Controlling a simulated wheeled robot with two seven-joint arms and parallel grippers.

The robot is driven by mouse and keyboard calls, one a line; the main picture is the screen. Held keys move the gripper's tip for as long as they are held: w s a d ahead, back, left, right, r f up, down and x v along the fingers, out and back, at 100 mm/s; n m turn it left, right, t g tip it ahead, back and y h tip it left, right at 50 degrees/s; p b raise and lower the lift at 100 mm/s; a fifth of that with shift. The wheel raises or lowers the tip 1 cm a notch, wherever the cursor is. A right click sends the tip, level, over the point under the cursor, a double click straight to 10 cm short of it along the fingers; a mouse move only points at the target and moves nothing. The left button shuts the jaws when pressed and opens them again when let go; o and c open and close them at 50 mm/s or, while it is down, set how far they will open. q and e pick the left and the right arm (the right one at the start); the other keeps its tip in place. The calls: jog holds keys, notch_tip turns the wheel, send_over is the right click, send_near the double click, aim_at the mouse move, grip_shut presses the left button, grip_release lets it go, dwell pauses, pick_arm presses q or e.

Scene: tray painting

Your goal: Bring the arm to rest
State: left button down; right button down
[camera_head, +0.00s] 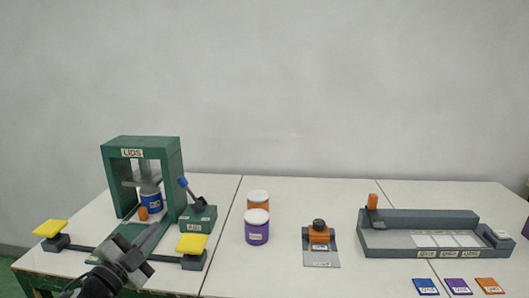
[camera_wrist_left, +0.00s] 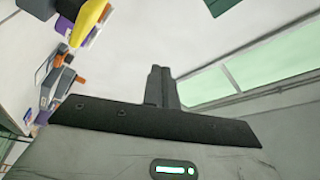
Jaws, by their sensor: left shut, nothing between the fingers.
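My left gripper (camera_head: 146,239) is in the lower left of the head view, in front of the green lid press (camera_head: 170,165). Its fingers are shut with nothing between them. In the left wrist view the two dark fingers (camera_wrist_left: 161,88) lie together, pointing up and away from the table. A blue jar (camera_head: 151,200) stands inside the press under its plate, with a small orange piece (camera_head: 143,213) in front of it. The gripper overlaps the press base in the picture; I cannot tell how far apart they are. My right gripper is not in view.
Yellow pads (camera_head: 50,228) and (camera_head: 191,243) flank the gripper. A green lever box (camera_head: 198,218) stands beside the press. Orange (camera_head: 258,200) and purple (camera_head: 257,232) jars, an orange-handled tool (camera_head: 319,236), a grey tray (camera_head: 420,250) and several coloured cards (camera_head: 458,286) lie rightward. Bare table separates them.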

pick_arm(q)
jog(key=s+d+f+n+g+y, duration=0.1)
jog(key=s+d+f+n+g, duration=0.1)
jog(key=s+f, duration=0.4)
jog(key=s+d+f+n+g+y, duration=0.1)
jog(key=s+d+f+n+g, duration=0.2)
jog(key=s, duration=1)
jog(key=s+d+f+n+g+y+p, duration=0.1)
jog(key=s+d+f+n+g, duration=0.2)
jog(key=s+d+f+n, duration=0.3)
jog(key=s+f+n, duration=0.3)
jog(key=f, duration=0.1)
jog(key=shift+s+d+y, duration=0.15)
jog(key=shift+s+y, duration=0.05)
jog(key=shift+y, duration=0.2)
